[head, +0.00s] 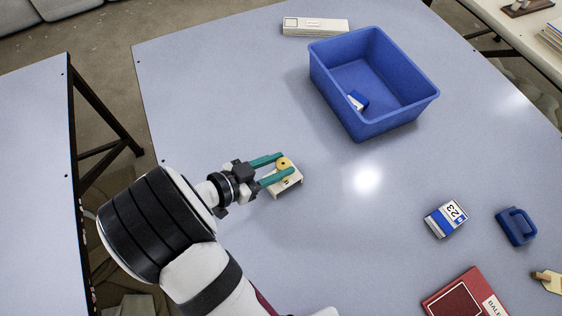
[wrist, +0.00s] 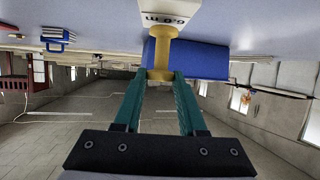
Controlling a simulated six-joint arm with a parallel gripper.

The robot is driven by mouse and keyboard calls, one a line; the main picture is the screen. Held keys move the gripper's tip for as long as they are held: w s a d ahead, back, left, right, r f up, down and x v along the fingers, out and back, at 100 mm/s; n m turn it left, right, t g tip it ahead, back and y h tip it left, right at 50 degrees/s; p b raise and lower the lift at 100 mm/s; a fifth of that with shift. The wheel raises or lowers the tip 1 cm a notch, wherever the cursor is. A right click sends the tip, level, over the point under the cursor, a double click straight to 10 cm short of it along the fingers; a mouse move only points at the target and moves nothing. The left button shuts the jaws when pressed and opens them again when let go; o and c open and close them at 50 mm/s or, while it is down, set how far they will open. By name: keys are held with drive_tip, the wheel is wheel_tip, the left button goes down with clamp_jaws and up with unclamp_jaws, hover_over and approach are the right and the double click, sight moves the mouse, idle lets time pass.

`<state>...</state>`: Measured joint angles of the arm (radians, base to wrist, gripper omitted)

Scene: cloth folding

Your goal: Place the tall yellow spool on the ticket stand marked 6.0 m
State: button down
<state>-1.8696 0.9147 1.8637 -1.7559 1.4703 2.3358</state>
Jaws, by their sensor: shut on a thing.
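The yellow spool (head: 284,163) is between the teal fingers of my gripper (head: 281,167), which is shut on it. The white ticket stand (head: 289,186) is directly below the spool in the head view. In the wrist view, which looks upside down, the spool (wrist: 161,57) is upright between the fingertips (wrist: 160,76). One flange meets or nearly meets the stand (wrist: 182,18), whose face reads 6.0 m. I cannot tell whether the spool's weight rests on it.
A blue bin (head: 400,113) with a small blue-and-white box (head: 357,101) inside stands behind right. A long white box (head: 315,26) lies at the back. A box marked 23 (head: 446,218), a blue handled object (head: 516,227) and a red book (head: 462,299) lie right. The table around the stand is clear.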

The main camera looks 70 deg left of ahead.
drive_tip(key=shift+f, duration=0.4)
drive_tip(key=shift+f, duration=0.1)
drive_tip(key=shift+c, duration=2.4)
unclamp_jaws()
drive_tip(key=shift+s+r, duration=0.25)
drive_tip(key=shift+s, duration=0.05)
drive_tip(key=v, duration=1.1)
drive_tip(key=shift+s, duration=0.15)
drive_tip(key=shift+d, duration=0.1)
